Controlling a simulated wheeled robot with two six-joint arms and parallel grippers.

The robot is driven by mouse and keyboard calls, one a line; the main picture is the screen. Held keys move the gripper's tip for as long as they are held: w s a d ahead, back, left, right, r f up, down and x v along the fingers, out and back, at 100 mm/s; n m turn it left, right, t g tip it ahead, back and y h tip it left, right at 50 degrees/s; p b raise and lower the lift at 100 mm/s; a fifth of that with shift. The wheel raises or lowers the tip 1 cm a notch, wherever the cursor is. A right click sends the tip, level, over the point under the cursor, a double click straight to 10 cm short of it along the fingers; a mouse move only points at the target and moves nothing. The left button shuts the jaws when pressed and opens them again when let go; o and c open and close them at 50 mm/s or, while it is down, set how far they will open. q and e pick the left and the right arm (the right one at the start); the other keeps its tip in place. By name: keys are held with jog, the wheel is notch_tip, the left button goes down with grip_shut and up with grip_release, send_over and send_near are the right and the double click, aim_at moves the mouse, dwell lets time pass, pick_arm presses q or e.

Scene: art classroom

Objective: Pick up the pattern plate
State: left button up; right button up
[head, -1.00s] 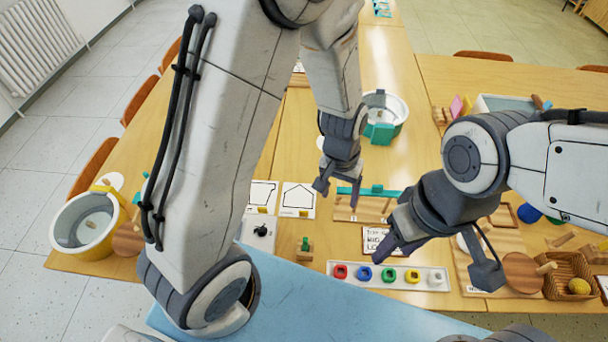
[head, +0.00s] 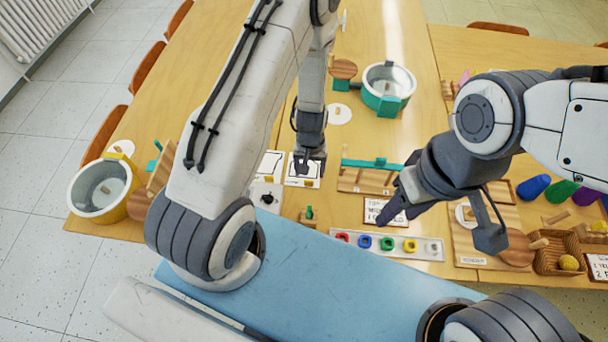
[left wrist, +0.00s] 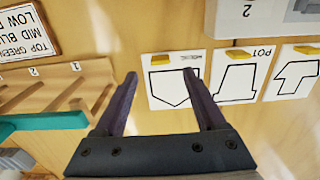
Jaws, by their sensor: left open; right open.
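The pattern plates are white cards with black outlines and small yellow tabs. In the left wrist view a house-shaped plate (left wrist: 172,92) lies ahead of my left gripper (left wrist: 160,75), with a plate marked POT (left wrist: 237,88) and an arrow-like plate (left wrist: 290,80) to its right. My left gripper is open and empty, its right fingertip overlapping the house plate in the picture; the height gap is unclear. In the head view my left gripper (head: 308,168) hangs over the plates, partly hiding the house plate (head: 298,181). My right gripper (head: 440,222) is open and empty, over the table's right part.
A wooden rack with a teal bar (head: 372,163) stands right of the plates. A white tray (head: 419,253) with coloured rings lies near the front edge. A lettered sign (left wrist: 27,32), a teal tub (head: 389,80) and a yellow-white tub (head: 100,190) are also around.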

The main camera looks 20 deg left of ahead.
pick_arm(q)
jog(key=shift+f+b, duration=2.6)
jog(key=shift+f, duration=0.2)
jog(key=shift+r, duration=0.1)
grip_shut()
